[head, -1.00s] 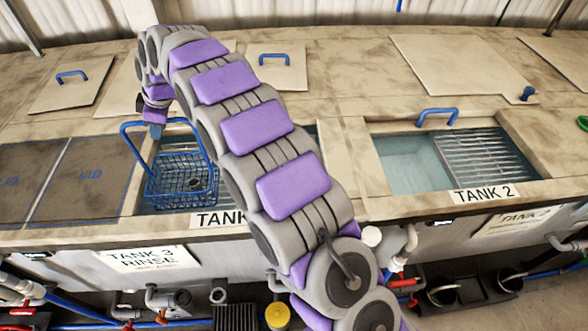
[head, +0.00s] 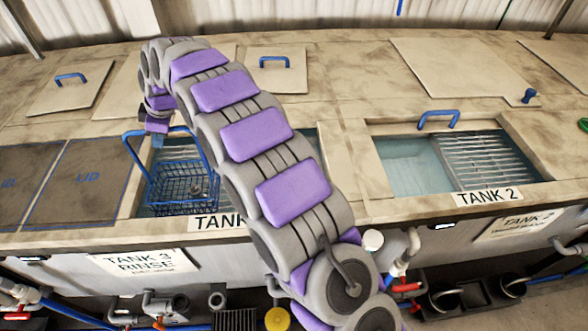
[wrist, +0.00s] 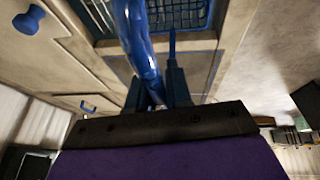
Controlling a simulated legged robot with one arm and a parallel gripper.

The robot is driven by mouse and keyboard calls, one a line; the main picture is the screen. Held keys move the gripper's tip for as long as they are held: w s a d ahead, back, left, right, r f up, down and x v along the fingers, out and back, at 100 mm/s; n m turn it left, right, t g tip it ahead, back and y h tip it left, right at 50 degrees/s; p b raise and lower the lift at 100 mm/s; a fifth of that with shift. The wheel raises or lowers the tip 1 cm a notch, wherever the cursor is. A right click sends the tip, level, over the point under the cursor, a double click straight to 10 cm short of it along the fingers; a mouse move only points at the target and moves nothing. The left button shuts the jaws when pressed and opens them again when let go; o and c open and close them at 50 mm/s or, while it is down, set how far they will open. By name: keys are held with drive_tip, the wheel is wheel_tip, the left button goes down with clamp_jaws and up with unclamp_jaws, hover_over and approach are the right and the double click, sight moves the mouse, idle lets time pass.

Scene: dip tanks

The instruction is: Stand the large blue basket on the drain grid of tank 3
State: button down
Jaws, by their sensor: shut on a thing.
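The large blue basket (head: 183,188) hangs by its tall handle from my gripper (head: 157,124) over the tank 3 opening, whose water (head: 147,211) shows beside it. In the wrist view my gripper (wrist: 163,92) is shut on the blue handle (wrist: 140,45), with basket mesh (wrist: 180,14) beyond. A slatted drain grid (wrist: 100,14) shows to the left of the basket there. I cannot tell whether the basket touches anything.
Pale lids with blue handles (head: 275,62) lie behind.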

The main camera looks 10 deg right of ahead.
drive_tip(key=shift+f, duration=0.3)
drive_tip(key=c, duration=1)
unclamp_jaws()
drive_tip(key=shift+o, duration=0.2)
drive_tip(key=v, duration=1.7)
drive_tip(key=shift+a+r, duration=0.1)
